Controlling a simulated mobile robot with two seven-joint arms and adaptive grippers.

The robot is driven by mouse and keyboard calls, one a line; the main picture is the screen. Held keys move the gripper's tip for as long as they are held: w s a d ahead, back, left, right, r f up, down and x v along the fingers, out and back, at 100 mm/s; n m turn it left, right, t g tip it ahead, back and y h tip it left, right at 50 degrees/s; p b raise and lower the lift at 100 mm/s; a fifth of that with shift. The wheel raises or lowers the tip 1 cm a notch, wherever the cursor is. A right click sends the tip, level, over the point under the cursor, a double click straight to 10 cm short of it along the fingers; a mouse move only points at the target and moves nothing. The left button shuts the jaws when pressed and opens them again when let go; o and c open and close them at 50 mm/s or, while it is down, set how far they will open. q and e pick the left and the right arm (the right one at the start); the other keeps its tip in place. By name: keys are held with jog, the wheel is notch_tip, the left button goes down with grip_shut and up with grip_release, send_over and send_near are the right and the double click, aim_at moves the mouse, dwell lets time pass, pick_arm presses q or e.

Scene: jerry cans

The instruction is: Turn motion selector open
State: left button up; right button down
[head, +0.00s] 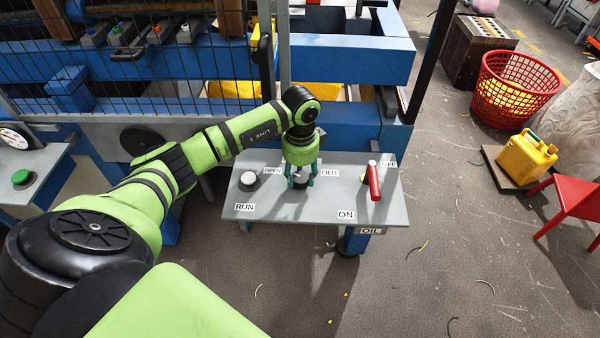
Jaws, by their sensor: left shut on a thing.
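The grey control panel (290,208) stands in front of the blue machine. The motion selector (299,184) is a small dark knob between the OPEN and OUT labels. My left gripper (301,179) points down over it, and its teal fingers are shut around the knob. The fingers and wrist hide most of the knob, so I cannot tell which way it is turned. My right gripper is not in the head view.
A white RUN button (248,178) is left of the knob. A red-handled lever (374,182) stands at the right by ON and OFF. A yellow jerry can (526,158), a red basket (513,86) and a red chair (573,200) are farther right. Floor in front is mostly clear.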

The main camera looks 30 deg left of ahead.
aim_at(302, 177)
pick_arm(q)
jog(key=shift+d+f, duration=0.1)
jog(key=shift+d, duration=0.05)
jog(key=o, duration=1.1)
jog(key=shift+w, duration=0.1)
notch_tip(302, 177, up, 12)
jog(key=shift+r, duration=0.1)
